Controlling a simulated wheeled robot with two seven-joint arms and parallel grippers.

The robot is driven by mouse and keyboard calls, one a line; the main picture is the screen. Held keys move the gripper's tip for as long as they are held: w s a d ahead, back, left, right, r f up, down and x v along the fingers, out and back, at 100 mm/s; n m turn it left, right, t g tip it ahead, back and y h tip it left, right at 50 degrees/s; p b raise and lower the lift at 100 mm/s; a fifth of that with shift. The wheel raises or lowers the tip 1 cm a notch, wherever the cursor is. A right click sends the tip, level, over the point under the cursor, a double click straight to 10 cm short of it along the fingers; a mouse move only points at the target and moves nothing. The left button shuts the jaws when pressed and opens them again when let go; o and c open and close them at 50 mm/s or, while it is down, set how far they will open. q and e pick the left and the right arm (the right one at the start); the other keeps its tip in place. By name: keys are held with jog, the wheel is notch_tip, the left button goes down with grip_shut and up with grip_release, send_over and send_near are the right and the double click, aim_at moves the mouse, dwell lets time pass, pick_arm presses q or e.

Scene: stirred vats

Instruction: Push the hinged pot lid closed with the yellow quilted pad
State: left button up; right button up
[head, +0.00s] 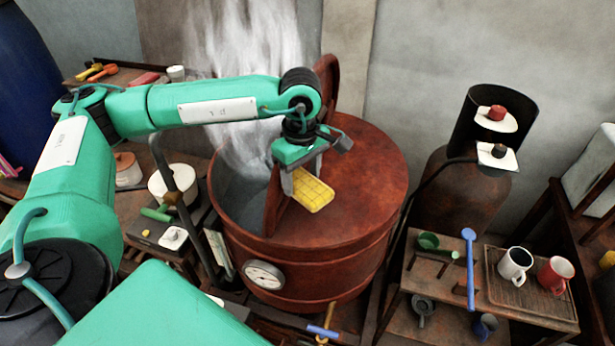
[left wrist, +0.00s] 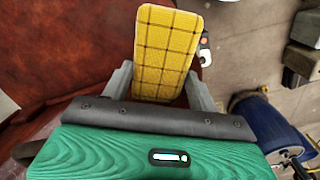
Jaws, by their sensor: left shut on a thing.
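The pot is a big rust-red vat (head: 300,265) in the middle of the head view. Its right half is covered by a fixed top; its left half is open and steaming. The hinged lid (head: 328,85) stands raised along the middle, seen nearly edge-on and partly hidden by my arm. My left gripper (head: 300,185) is shut on the yellow quilted pad (head: 314,190), over the fixed top, on the right side of the lid. The pad (left wrist: 166,50) sticks out between the fingers in the left wrist view. I cannot tell whether it touches the lid. My right gripper is not in view.
A round gauge (head: 263,275) sits on the vat's front. A bench at right holds mugs (head: 515,264) and a blue ladle (head: 470,265). A gas-bottle-like tank (head: 460,195) stands behind it. A white pot (head: 173,188) stands left of the vat.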

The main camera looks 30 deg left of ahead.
aim_at(277, 185)
pick_arm(q)
jog(key=shift+s+a+f+b, duration=0.1)
jog(key=shift+s+a+b, duration=0.1)
jog(key=shift+a, duration=0.25)
jog(key=shift+s+a+f+b, duration=0.1)
jog(key=shift+a+b, duration=0.1)
jog(key=shift+a, duration=0.25)
jog(key=shift+s+a+f+b, duration=0.15)
jog(key=shift+a+b, duration=0.2)
jog(key=shift+a, duration=0.3)
jog(key=shift+s+a+f+b, duration=0.15)
jog(key=shift+a+b, duration=0.15)
jog(key=shift+a, duration=0.35)
jog(key=shift+s+a+f+b, duration=0.15)
jog(key=shift+a+b, duration=0.2)
jog(key=shift+a, duration=0.3)
jog(key=shift+s+a+b, duration=0.15)
jog(key=shift+a+b, duration=0.1)
jog(key=shift+a, duration=0.35)
jog(key=shift+s+a+b, duration=0.15)
jog(key=shift+a+b, duration=0.05)
jog(key=shift+a, duration=0.35)
